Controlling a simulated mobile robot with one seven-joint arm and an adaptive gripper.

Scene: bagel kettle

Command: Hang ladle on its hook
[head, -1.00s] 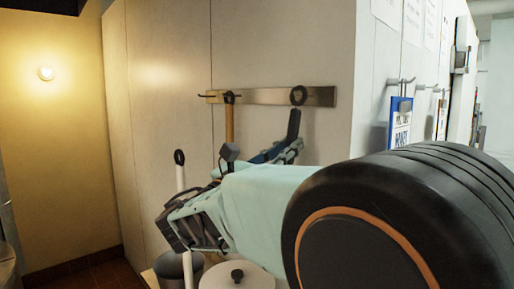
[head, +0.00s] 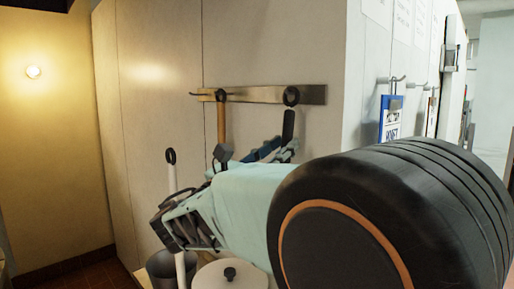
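My gripper (head: 182,224) is the dark jointed end at the left of my pale teal arm. A pale upright pole with a dark ring at its top (head: 171,175) shows above and below it. The gripper overlaps the pole, but I cannot tell whether it grips it. The pole may be the ladle's handle; no bowl shows. A metal rail (head: 258,95) with hooks is on the wall, above and to the right of the gripper. A wooden-handled tool (head: 221,123) hangs at its left, and a dark handle (head: 288,125) is below a ring at its right.
A grey pot (head: 160,267) and a round pale lid with a dark knob (head: 231,274) are below my gripper. A blue-edged card (head: 391,118) hangs from a hook around the wall corner. A lamp (head: 33,72) glows on the far left wall.

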